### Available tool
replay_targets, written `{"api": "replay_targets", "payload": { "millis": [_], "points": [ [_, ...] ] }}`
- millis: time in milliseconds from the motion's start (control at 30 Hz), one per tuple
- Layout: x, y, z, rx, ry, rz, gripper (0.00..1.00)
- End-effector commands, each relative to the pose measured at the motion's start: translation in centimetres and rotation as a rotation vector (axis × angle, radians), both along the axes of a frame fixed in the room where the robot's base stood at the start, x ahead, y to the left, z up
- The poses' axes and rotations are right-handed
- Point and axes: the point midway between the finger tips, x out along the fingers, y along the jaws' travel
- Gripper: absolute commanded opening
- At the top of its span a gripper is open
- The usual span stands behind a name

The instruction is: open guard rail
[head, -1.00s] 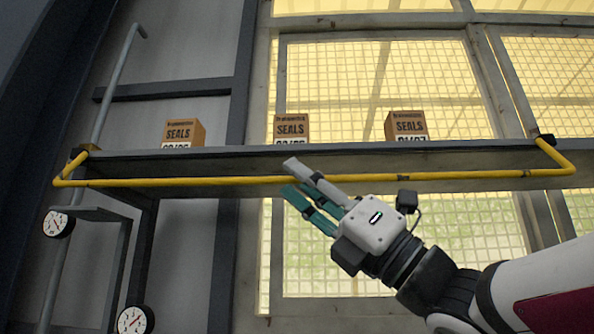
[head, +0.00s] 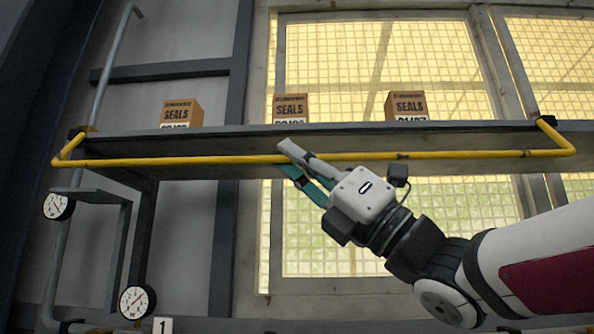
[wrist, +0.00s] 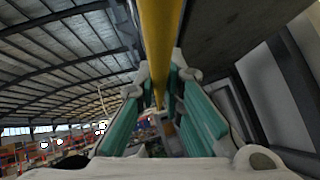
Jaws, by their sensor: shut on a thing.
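The yellow guard rail (head: 220,160) runs level along the front of a grey shelf, with a bent-back arm at each end meeting the shelf's ends. My gripper (head: 288,157) is at the rail left of its middle, reaching up from the lower right, shut on the bar. In the wrist view the rail (wrist: 160,40) passes between the two teal-padded fingers of my gripper (wrist: 163,80). The fingers hide a short piece of the rail in the head view.
Three SEALS boxes stand on the shelf (head: 330,137): left (head: 182,112), middle (head: 291,107) and right (head: 407,105). Two gauges, upper (head: 58,206) and lower (head: 137,301), are at the left. A gridded window (head: 390,65) lies behind. The space below the rail's left part looks clear.

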Motion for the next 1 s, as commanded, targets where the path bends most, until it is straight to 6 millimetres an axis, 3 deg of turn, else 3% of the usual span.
{"api": "replay_targets", "payload": {
  "millis": [367, 600, 1000],
  "points": [
    [-0.4, -0.2, 0.3, 0.008, 0.066, -0.001, 0.0],
    [-1.9, -0.2, 1.4, 0.016, 0.186, -0.002, 0.0],
    [-2.3, 0.0, 1.9, 0.013, 0.195, 0.002, 0.0]
  ]
}}
